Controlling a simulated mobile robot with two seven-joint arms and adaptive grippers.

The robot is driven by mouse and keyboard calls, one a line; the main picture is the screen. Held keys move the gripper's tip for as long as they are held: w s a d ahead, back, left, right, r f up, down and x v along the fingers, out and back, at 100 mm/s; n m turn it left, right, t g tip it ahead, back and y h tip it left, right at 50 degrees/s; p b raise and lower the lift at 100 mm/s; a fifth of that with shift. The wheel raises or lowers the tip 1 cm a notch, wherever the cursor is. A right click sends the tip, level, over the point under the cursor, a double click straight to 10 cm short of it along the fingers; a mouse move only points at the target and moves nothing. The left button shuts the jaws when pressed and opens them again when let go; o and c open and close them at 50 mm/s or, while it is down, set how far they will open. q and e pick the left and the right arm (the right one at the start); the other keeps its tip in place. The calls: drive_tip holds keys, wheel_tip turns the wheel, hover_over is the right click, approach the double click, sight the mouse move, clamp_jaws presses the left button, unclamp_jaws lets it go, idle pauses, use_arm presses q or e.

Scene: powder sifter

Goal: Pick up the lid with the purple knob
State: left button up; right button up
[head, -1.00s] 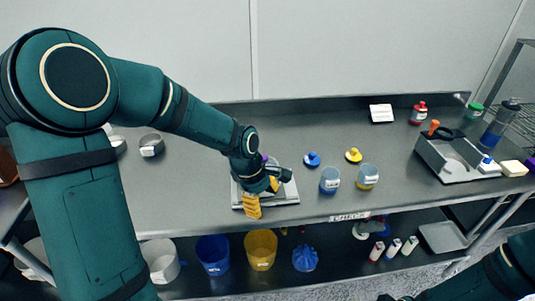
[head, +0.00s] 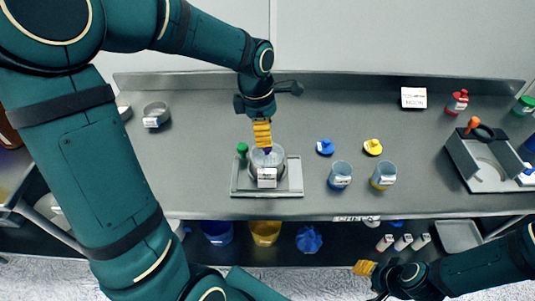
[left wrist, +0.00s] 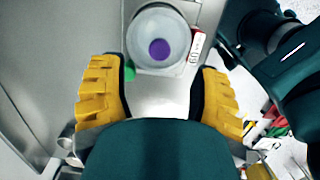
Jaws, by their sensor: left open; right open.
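The lid (left wrist: 143,46) is round and pale with a purple knob (left wrist: 159,50). It lies on top of the metal sifter pot (head: 281,171), which stands on a grey base plate (head: 240,188). In the head view my left gripper (head: 263,142) points down just above the pot and mostly hides the knob. In the left wrist view my left gripper (left wrist: 158,72) has its yellow fingers wide apart with nothing between them, and the lid shows beyond the fingertips. My right gripper (head: 366,268) is open and empty in front of the table, at the lower right.
A green knob (head: 242,149) stands beside the pot. To the right are two beakers, blue (head: 340,175) and yellow (head: 383,175), with a blue lid (head: 325,147) and a yellow lid (head: 372,147) behind them. A metal bowl (head: 156,115) is at the left.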

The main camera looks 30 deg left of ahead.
sight(267, 149)
use_arm(q)
drive_tip(key=f, duration=0.3)
drive_tip(key=f+b, duration=0.1)
drive_tip(key=f, duration=0.3)
drive_tip(key=shift+w+d+f, duration=0.1)
drive_tip(key=shift+w+d, duration=0.05)
drive_tip(key=shift+d, duration=0.05)
clamp_jaws()
